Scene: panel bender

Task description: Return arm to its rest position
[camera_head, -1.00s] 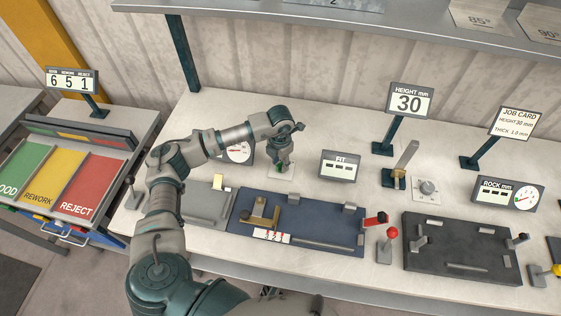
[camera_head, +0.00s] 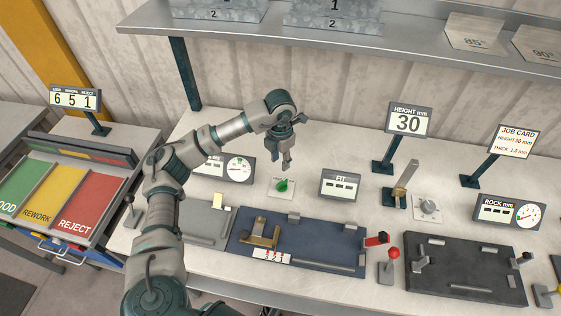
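My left arm comes in from the lower left and bends over the bench. My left gripper (camera_head: 287,165) points down, empty, its fingers close together. It hangs in the air above and behind the green button (camera_head: 282,186) on its small white plate, apart from it. My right gripper is not in view.
The blue fixture (camera_head: 318,256) with a red-handled lever stands in front, and the dark fixture (camera_head: 465,272) is to the right. The FIT display (camera_head: 341,184) and a dial gauge (camera_head: 239,169) flank the button. A metal shelf (camera_head: 420,50) runs above the bench.

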